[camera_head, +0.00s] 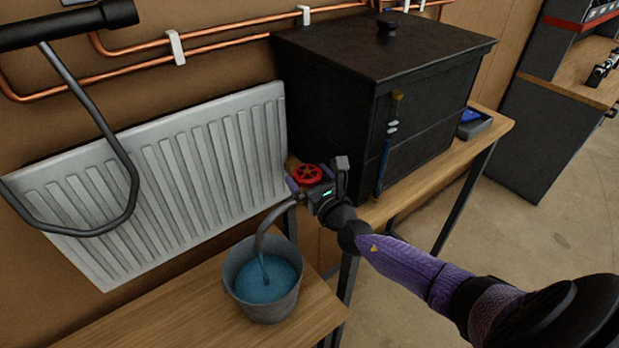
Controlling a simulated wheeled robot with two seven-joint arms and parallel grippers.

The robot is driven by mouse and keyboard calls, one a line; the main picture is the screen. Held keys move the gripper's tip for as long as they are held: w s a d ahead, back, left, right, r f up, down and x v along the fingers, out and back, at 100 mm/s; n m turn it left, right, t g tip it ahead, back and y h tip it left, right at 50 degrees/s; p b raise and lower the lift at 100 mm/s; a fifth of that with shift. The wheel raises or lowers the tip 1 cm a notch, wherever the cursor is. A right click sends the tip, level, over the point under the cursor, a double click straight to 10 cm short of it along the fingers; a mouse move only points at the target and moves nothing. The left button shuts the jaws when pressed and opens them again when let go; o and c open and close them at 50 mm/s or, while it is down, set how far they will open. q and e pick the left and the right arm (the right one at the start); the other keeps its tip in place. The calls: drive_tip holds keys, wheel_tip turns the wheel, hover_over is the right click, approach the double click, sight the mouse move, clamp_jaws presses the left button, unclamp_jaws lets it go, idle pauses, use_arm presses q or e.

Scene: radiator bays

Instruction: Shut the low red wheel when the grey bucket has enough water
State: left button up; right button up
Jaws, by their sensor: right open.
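The red wheel (307,174) sits low beside the right end of the radiator. My right gripper (315,183) is open at the wheel, with its fingers on either side; I cannot tell whether they touch it. A grey spout (270,217) curves down from near the wheel to the grey bucket (240,306). A stream of water runs from it into the bucket. The blue water (272,285) stands well up inside, below the rim. The bucket is upright on a low wooden bench. The valve body is mostly hidden behind my gripper. My left gripper is not in view.
The white radiator (160,180) hangs on the wall at left, with copper pipes (222,40) above. A black chest (400,70) stands on a wooden table right behind the wheel. The low bench (180,318) holds the bucket. Open floor lies at right.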

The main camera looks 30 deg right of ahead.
drive_tip(key=c, duration=1)
drive_tip(key=shift+a+r+m+h+p, duration=0.15)
drive_tip(key=shift+m+h+p, duration=0.85)
drive_tip(key=shift+h, duration=0.4)
drive_tip(key=m+g+h+p, duration=0.1)
drive_tip(key=h, duration=0.1)
drive_tip(key=shift+h, duration=0.4)
drive_tip(key=shift+w+a+f+m+g+h, duration=0.1)
drive_tip(key=shift+m+g+h, duration=0.3)
drive_tip(key=shift+m+h, duration=0.2)
drive_tip(key=shift+a+f+m+g+h, duration=0.1)
drive_tip(key=shift+m+g+h, duration=0.3)
drive_tip(key=shift+m+h, duration=0.15)
drive_tip(key=shift+m+g+h+b, duration=0.55)
drive_tip(key=shift+m+g+h, duration=0.25)
drive_tip(key=shift+h, duration=0.35)
drive_tip(key=m+g+h+b, duration=0.2)
drive_tip(key=shift+w+f+m+g+h, duration=0.1)
drive_tip(key=shift+m+g+h, duration=0.25)
drive_tip(key=shift+g+h, duration=0.05)
drive_tip(key=shift+m+g+h+b, duration=0.55)
drive_tip(key=shift+m+g+h, duration=0.05)
drive_tip(key=shift+g, duration=0.3)
